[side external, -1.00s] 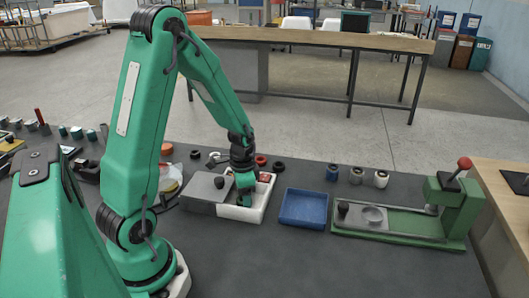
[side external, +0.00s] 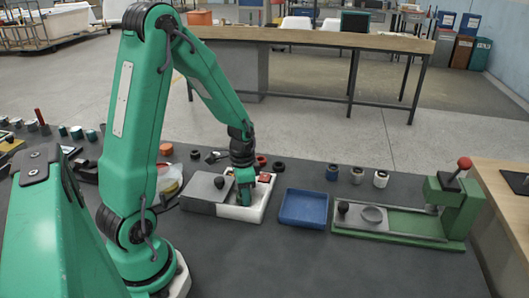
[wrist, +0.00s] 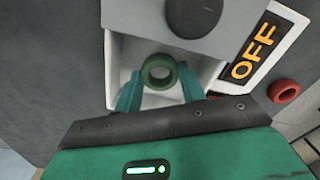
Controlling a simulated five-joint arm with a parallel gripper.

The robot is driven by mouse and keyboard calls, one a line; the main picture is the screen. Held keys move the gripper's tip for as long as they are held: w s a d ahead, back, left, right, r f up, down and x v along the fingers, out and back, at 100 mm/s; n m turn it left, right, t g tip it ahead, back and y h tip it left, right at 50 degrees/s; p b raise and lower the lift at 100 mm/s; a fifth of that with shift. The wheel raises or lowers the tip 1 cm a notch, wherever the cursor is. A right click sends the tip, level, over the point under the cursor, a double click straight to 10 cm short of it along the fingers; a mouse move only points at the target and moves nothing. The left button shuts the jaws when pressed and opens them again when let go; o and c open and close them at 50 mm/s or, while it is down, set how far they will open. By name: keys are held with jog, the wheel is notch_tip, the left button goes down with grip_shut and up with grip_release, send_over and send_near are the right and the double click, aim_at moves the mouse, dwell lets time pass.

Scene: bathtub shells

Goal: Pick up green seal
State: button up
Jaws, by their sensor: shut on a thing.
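The green seal (wrist: 146,72) is a thick green ring, seen in the wrist view between the two teal fingers of my gripper (wrist: 160,88). My gripper is shut on it, over the white-walled compartment of a tray. In the side view my gripper (side external: 245,196) is low at the white tray (side external: 257,212), and the seal cannot be made out there. A grey lid with a dark knob (side external: 219,182) covers the tray's left part; the knob also shows in the wrist view (wrist: 193,14).
A blue tray (side external: 304,208) is just right of the white tray. A green press with a red knob (side external: 464,163) stands further right. A red ring (wrist: 284,91) and dark rings (side external: 279,167) lie behind the tray. The front bench area is clear.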

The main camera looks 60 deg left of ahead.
jog(key=r, duration=0.3)
jog(key=shift+d, duration=0.25)
jog(key=s+d+r, duration=0.1)
jog(key=d+r, duration=0.5)
jog(key=d, duration=0.5)
jog(key=shift+s+r, duration=0.25)
jog(key=shift+s, duration=0.05)
